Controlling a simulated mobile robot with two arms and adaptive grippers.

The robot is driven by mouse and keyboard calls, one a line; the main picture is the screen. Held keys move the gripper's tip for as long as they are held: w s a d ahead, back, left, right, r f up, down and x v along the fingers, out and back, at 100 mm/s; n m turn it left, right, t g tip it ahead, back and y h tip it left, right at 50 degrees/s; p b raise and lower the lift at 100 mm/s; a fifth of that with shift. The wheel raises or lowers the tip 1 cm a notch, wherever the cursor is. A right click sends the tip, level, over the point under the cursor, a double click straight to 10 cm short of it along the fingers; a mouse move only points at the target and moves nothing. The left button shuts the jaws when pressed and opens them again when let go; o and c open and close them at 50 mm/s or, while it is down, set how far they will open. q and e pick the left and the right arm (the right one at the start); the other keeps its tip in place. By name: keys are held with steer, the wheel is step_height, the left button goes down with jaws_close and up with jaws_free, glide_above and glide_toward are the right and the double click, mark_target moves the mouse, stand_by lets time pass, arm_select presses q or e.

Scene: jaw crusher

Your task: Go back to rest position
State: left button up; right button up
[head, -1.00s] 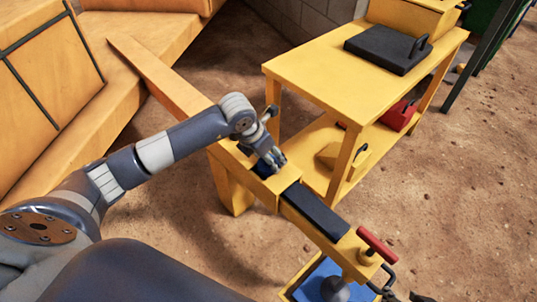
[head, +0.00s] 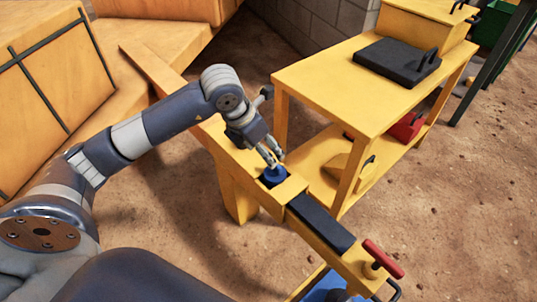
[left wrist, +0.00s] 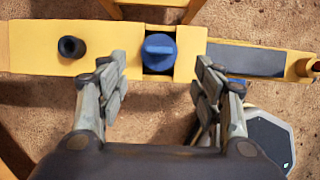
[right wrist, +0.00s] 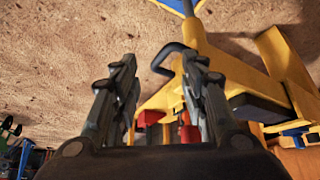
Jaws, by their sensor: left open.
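My left gripper (head: 272,158) comes in from the left above the yellow beam of the crusher. In the left wrist view (left wrist: 162,95) its fingers are wide apart with nothing between them. A round blue knob (head: 274,175) sits in a square opening in the beam just below the fingers; it also shows in the left wrist view (left wrist: 159,50). My right gripper is outside the head view. In the right wrist view (right wrist: 160,85) its two fingers stand apart, with no object held between them.
The yellow beam (head: 262,192) carries a dark belt (head: 320,222) and a red T-handle (head: 383,257). A yellow table (head: 320,75) holds a black handled plate (head: 398,62); a red block (head: 407,126) lies on its lower shelf. Large yellow machine panels (head: 50,60) stand at left.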

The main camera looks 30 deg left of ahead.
arm_select(q)
steer(key=shift+s+a+r, duration=0.1)
steer(key=shift+s+r, duration=0.05)
steer(key=shift+r, duration=0.2)
